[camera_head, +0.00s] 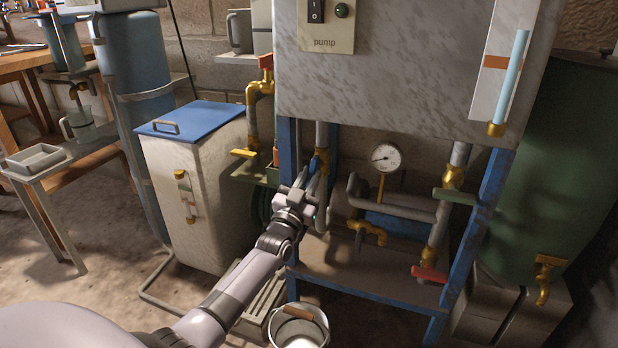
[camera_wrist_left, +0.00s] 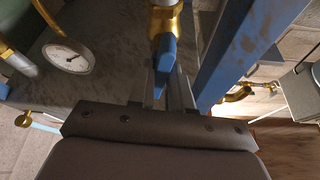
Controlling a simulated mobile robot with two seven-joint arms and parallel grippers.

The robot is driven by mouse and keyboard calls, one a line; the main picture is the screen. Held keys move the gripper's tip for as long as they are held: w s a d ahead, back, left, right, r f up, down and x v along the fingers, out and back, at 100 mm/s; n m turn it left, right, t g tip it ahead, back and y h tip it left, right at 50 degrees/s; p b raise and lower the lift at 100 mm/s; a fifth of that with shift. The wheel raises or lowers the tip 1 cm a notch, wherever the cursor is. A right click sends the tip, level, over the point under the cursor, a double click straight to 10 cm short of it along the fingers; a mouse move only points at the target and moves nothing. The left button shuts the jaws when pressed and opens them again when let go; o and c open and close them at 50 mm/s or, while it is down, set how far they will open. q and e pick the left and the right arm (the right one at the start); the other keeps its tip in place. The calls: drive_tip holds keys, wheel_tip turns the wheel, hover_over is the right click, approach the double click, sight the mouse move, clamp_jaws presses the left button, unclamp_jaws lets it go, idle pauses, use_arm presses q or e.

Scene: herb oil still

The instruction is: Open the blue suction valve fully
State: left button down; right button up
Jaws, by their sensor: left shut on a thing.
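The blue suction valve handle (camera_head: 314,164) sits on a brass valve body on the upright pipe inside the blue frame, left of the gauge. My left gripper (camera_head: 303,180) reaches it from the front left and is shut on it. In the left wrist view the blue handle (camera_wrist_left: 165,54) lies between the two fingers of the left gripper (camera_wrist_left: 168,82), below the brass valve body (camera_wrist_left: 165,22). The fingers hide part of the handle, and I cannot tell how far the valve is turned. My right gripper is not in view.
A round gauge (camera_head: 386,157) stands right of the valve, with grey pipes and a red-handled valve (camera_head: 430,274) lower right. The blue frame post (camera_wrist_left: 240,45) is close beside the gripper. A bucket (camera_head: 298,328) stands on the floor. A blue-lidded white tank (camera_head: 190,190) is at left.

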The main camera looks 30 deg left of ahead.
use_arm(q)
drive_tip(key=shift+d+n+y, duration=0.1)
drive_tip(key=shift+n+y, duration=0.8)
drive_tip(key=shift+n, duration=0.8)
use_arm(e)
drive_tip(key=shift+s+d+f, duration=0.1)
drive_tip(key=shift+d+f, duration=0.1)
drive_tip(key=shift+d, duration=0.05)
use_arm(q)
drive_tip(key=shift+n+g, duration=0.3)
drive_tip(key=c, duration=1.1)
unclamp_jaws()
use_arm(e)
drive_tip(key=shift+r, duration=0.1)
use_arm(q)
drive_tip(key=shift+s, duration=0.15)
drive_tip(key=shift+p+v, duration=1.3)
drive_tip(key=shift+v, duration=2.15)
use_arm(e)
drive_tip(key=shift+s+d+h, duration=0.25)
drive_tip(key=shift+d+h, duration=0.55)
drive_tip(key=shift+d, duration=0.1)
